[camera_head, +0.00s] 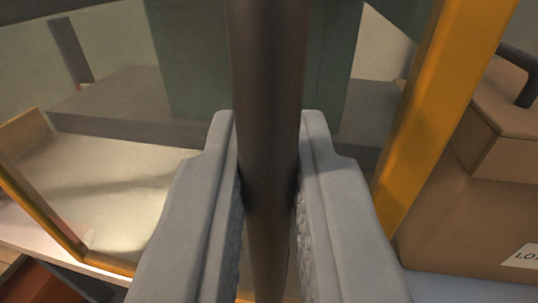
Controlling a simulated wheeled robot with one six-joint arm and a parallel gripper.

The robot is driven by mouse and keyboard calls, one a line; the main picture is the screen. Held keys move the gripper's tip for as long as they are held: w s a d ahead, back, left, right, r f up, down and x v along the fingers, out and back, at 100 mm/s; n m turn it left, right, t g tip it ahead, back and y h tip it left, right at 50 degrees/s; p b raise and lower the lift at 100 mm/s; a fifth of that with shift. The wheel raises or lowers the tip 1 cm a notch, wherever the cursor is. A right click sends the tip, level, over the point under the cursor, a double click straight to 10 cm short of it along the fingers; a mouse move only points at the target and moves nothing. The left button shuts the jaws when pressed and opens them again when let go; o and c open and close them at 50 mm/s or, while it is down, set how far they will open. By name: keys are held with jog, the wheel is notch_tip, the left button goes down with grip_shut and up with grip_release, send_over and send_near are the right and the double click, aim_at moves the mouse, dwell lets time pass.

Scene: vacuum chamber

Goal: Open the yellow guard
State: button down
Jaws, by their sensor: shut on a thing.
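The yellow guard shows as a thick yellow frame post (440,105) at right, slanting across the picture, with clear see-through panel to its left. A dark vertical bar (268,80), which looks like the guard's handle, runs through the middle of the view. My gripper (268,150) is shut on this bar, one grey finger on each side and both touching it. The bar's ends are out of view, so I cannot see how it joins the frame. I cannot tell from this view whether the guard is ajar.
A tan box (470,210) with a dark handle and a partly cut-off label stands at right, close behind the yellow post. At left is a pale tray-like surface (100,185) with a yellow edge. A grey block and a green upright stand behind the bar.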

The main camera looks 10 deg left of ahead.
jog(key=w+a, duration=0.1)
jog(key=a, duration=3.4)
jog(key=c, duration=1.5)
grip_release()
jog(key=shift+c, duration=0.2)
jog(key=s+d, duration=0.2)
jog(key=s, duration=1.5)
jog(key=shift+d, duration=0.4)
